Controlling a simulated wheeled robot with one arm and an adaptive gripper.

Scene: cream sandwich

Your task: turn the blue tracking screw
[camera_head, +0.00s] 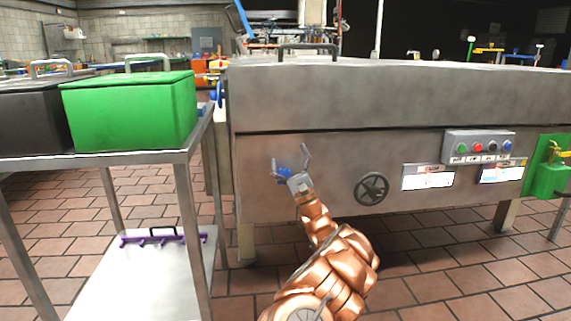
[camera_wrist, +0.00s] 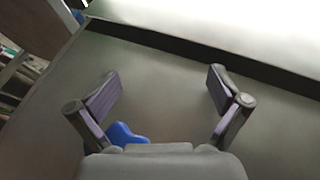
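The blue tracking screw (camera_head: 283,175) sits on the front panel of the large steel machine (camera_head: 330,185), left of the round dark handwheel. In the wrist view a blue part (camera_wrist: 126,134) shows low, beside the left finger and partly hidden by the gripper body. My gripper (camera_head: 290,160) is in front of the panel at the screw, with its fingers spread wide. In the wrist view my gripper (camera_wrist: 160,92) is open, with only bare panel between the fingertips. I cannot tell whether it touches the screw.
A dark handwheel (camera_head: 371,188) and a button box (camera_head: 478,147) are on the panel to the right. A steel cart (camera_head: 186,152) with a green box (camera_head: 130,110) stands at left. A purple rack (camera_head: 160,239) lies on its lower shelf. Tiled floor shows below the machine.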

